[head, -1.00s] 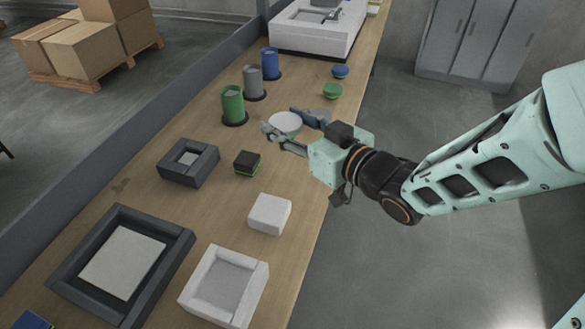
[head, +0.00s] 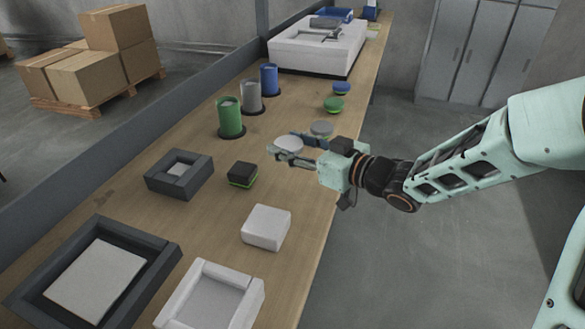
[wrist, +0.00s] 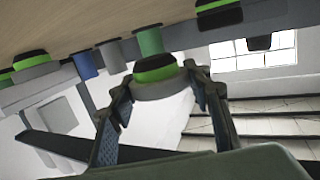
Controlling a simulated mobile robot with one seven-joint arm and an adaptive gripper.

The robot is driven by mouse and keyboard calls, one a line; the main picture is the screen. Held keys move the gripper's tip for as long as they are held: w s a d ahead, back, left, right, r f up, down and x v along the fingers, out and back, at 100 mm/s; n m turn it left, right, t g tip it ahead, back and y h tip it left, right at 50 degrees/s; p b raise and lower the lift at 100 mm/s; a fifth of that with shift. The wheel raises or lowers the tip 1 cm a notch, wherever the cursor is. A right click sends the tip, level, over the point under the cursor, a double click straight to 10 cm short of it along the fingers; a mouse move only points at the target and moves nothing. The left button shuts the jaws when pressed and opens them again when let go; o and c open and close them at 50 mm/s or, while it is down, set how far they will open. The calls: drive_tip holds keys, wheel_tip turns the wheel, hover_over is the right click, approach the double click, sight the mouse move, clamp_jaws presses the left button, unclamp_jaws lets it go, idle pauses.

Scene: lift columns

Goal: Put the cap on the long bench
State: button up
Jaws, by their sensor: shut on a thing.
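The cap (head: 288,143) is a pale grey disc. In the wrist view the cap (wrist: 160,88) shows a grey body with a green band and a black underside. My gripper (head: 284,152) is shut on it, with one finger on each side; the fingers also show in the wrist view (wrist: 160,100). The long bench (head: 210,220) is wood-topped and runs away from me. The cap is over the bench, near its right edge, to the right of the green cylinder (head: 230,118). I cannot tell whether its underside touches the bench top.
A grey cap (head: 321,129), green cap (head: 334,104) and blue cap (head: 342,88) sit along the right edge. Grey (head: 250,97) and blue (head: 269,79) cylinders stand behind the green one. A black-green block (head: 243,173), white block (head: 266,228) and dark frame (head: 180,174) are nearer.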

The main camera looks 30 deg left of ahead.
sight(294, 170)
drive_tip(key=shift+w+f+b, duration=0.35)
drive_tip(key=shift+w+f, duration=0.15)
drive_tip(key=shift+f, duration=0.2)
drive_tip(key=f+b, duration=0.3)
drive_tip(key=shift+w+f, duration=0.2)
drive_tip(key=shift+w, duration=0.05)
drive_tip(key=shift+f, duration=0.15)
drive_tip(key=o, duration=1.1)
drive_tip(key=shift+d+r, duration=0.15)
drive_tip(key=shift+r, duration=0.1)
drive_tip(key=p+v, duration=0.2)
drive_tip(key=v, duration=0.9)
drive_tip(key=shift+s+d+p, duration=0.2)
drive_tip(key=shift+d+p, duration=0.05)
drive_tip(key=shift+p, duration=0.05)
